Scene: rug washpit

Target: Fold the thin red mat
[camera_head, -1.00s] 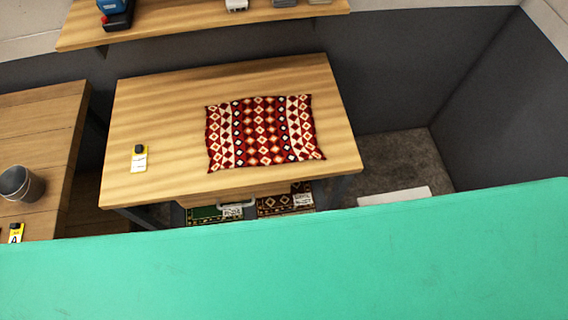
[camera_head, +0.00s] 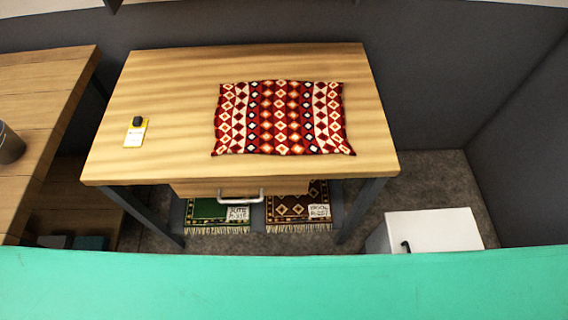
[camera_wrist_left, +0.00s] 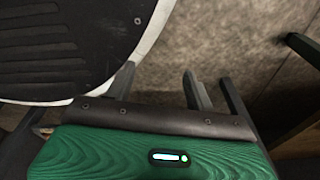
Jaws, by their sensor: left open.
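The thin red mat (camera_head: 281,118) lies spread out on the wooden table (camera_head: 170,85), right of its middle, in the head view. It has bands of white, cream and dark diamonds, and its edges are slightly wavy. No gripper touches it. My left gripper (camera_wrist_left: 159,70) shows only in the left wrist view. Its two fingers are apart with nothing between them, above a grey floor and away from the mat. My right gripper is in neither view.
Below are a green rug (camera_head: 205,212) and a brown rug (camera_head: 290,209). A white cabinet (camera_head: 435,228) stands right; another wooden table (camera_head: 40,100) stands left.

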